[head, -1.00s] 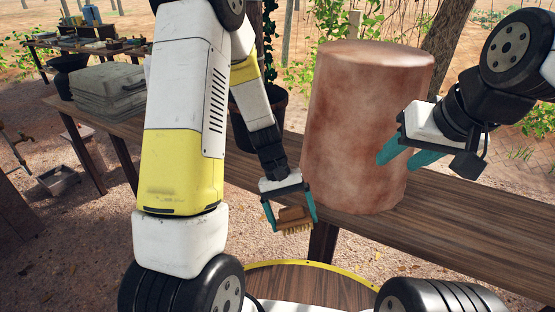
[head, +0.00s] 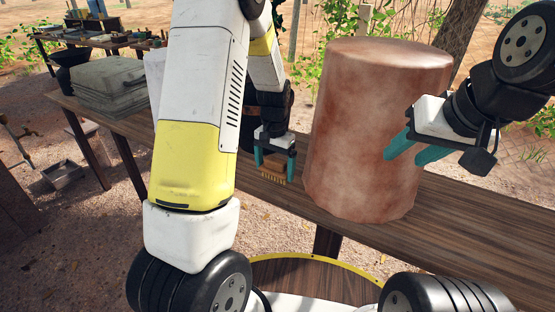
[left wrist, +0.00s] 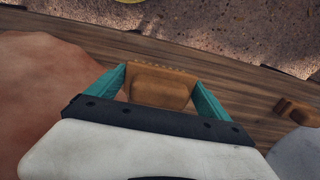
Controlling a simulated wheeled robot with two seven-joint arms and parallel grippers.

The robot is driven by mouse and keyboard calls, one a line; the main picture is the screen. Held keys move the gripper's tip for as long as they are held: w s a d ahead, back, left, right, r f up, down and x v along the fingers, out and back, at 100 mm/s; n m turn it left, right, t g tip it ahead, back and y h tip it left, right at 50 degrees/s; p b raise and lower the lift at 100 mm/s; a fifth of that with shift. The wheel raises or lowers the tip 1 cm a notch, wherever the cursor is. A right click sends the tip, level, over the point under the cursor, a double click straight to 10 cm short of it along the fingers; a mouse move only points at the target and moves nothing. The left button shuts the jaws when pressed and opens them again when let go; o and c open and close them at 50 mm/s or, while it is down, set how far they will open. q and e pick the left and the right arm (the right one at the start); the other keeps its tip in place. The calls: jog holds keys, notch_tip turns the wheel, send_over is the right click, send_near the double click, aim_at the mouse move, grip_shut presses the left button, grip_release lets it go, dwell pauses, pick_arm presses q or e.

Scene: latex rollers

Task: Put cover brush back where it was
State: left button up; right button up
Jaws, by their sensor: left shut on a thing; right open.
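The cover brush (head: 273,174) has a brown wooden body and pale bristles. My left gripper (head: 274,170) is shut on it and holds it over the wooden table, left of the large reddish-brown cylinder, bristles down. In the left wrist view the brush (left wrist: 160,87) sits between the two teal fingers. I cannot tell whether it touches the table. My right gripper (head: 412,150) is open and empty, in front of the right side of the cylinder.
The cylinder (head: 372,130) stands upright on the table (head: 460,215). A second brown wooden item (left wrist: 297,112) lies on the table in the left wrist view, beside a pale rounded thing (left wrist: 302,152). A grey stack (head: 108,85) sits on the table's left end.

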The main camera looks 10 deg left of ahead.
aim_at(269, 171)
pick_arm(q)
jog(key=shift+w+a+f, duration=0.1)
jog(key=shift+w+a, duration=0.7)
jog(key=shift+a, duration=0.1)
jog(key=shift+w+a+f, duration=0.15)
jog(key=shift+a+f, duration=0.05)
jog(key=shift+f, duration=0.75)
jog(key=shift+w+a+f, duration=0.15)
jog(key=shift+a+f, duration=0.05)
jog(key=shift+f, duration=0.7)
jog(key=o, duration=0.9)
jog(key=shift+r, duration=0.1)
